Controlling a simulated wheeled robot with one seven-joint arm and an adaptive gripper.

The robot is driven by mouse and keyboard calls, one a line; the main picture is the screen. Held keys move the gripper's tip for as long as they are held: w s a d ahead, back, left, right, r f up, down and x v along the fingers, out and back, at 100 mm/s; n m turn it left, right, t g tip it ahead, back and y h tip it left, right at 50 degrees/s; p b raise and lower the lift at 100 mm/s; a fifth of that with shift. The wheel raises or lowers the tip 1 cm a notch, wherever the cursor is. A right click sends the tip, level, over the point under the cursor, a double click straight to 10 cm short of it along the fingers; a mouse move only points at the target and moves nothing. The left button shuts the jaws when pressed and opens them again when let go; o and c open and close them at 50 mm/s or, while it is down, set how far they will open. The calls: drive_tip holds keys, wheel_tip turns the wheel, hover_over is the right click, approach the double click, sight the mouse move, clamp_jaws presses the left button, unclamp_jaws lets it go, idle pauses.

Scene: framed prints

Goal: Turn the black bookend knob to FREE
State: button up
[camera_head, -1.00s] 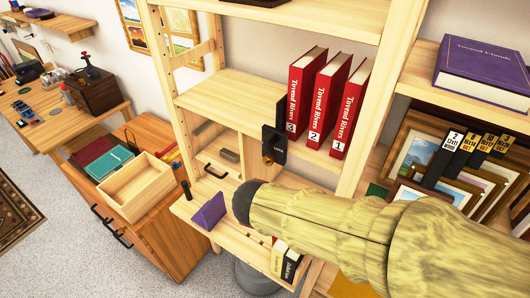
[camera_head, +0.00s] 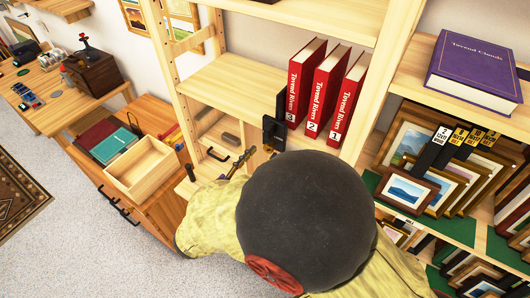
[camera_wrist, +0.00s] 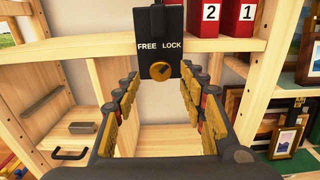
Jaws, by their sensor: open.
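The black bookend (camera_head: 280,118) stands on a shelf at the left end of the red books. In the wrist view its black plate (camera_wrist: 160,30) reads FREE on the left and LOCK on the right. The round brass knob (camera_wrist: 161,71) sits below the words; its dark mark seems to slant up right, toward LOCK. My gripper (camera_wrist: 160,88) is open and empty, its padded fingers left and right below the knob, apart from it. In the head view my gripper (camera_head: 240,164) is partly hidden by my arm, left of and below the bookend.
Red books (camera_head: 324,90) stand right of the bookend. A purple book (camera_head: 474,72) lies on the right shelf above framed prints (camera_head: 411,191). An open wooden box (camera_head: 143,168) sits on the cabinet at left. Below the knob the wrist view shows open space and a pale wall.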

sight(270, 147)
drive_tip(key=shift+x, duration=1.4)
drive_tip(key=shift+c, duration=0.7)
clamp_jaws()
